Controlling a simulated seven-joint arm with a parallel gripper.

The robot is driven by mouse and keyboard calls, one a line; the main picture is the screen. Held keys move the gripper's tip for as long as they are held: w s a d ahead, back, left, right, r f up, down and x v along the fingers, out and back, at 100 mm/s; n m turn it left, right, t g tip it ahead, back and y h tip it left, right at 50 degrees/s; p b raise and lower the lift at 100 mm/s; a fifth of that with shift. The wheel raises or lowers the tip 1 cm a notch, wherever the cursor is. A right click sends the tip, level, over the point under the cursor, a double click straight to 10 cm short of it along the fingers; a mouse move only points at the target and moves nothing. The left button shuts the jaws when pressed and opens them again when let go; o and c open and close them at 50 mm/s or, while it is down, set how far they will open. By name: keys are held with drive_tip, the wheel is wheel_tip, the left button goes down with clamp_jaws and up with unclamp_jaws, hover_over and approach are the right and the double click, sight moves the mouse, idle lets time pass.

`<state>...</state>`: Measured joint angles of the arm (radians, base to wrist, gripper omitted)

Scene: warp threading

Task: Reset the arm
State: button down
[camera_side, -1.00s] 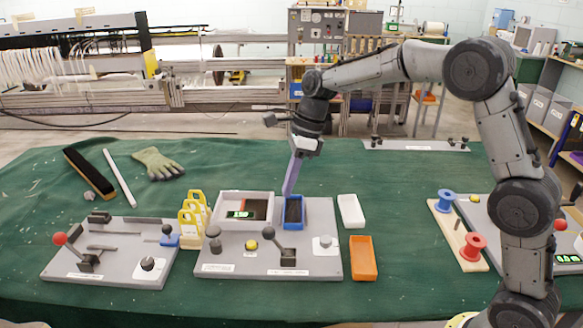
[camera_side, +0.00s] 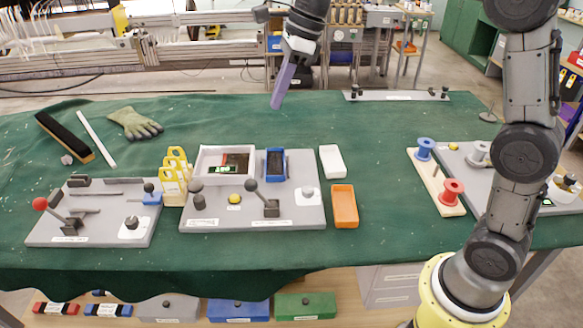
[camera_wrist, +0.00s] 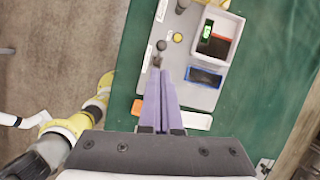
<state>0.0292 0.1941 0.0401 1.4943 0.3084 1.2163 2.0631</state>
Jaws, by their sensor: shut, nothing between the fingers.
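My gripper (camera_side: 277,104) has purple fingers and is high above the green table, behind the middle control board (camera_side: 290,219) in the side view. The fingers point down and lie together, with nothing between them. In the wrist view my gripper (camera_wrist: 161,76) shows its two purple fingers side by side. Below them are the middle board (camera_wrist: 206,101), its blue-rimmed tray (camera_wrist: 204,77) and a white display box (camera_wrist: 239,31). My gripper is clear of all of these.
The green table (camera_side: 384,210) holds a left board (camera_side: 100,235) with a red-knobbed lever, yellow holders (camera_side: 175,185), an orange tray (camera_side: 345,206), a white tray (camera_side: 332,161), and blue and red spools (camera_side: 452,192) at right. A glove (camera_side: 135,122) lies at back left.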

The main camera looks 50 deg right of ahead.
drive_tip(key=s+d+r+n+t+h, duration=0.15)
drive_tip(key=s+n, duration=0.25)
drive_tip(key=s, duration=0.4)
drive_tip(key=s+r+n+t, duration=0.1)
drive_tip(key=s+r+n, duration=0.15)
drive_tip(key=s, duration=0.65)
drive_tip(key=s+d+f+n+h, duration=0.1)
drive_tip(key=s+d+f+n, duration=0.2)
drive_tip(key=s+f+n, duration=0.7)
drive_tip(key=s+n, duration=0.1)
drive_tip(key=n, duration=0.7)
drive_tip(key=shift+d+t+h, duration=0.25)
drive_tip(key=shift+t+h, duration=0.1)
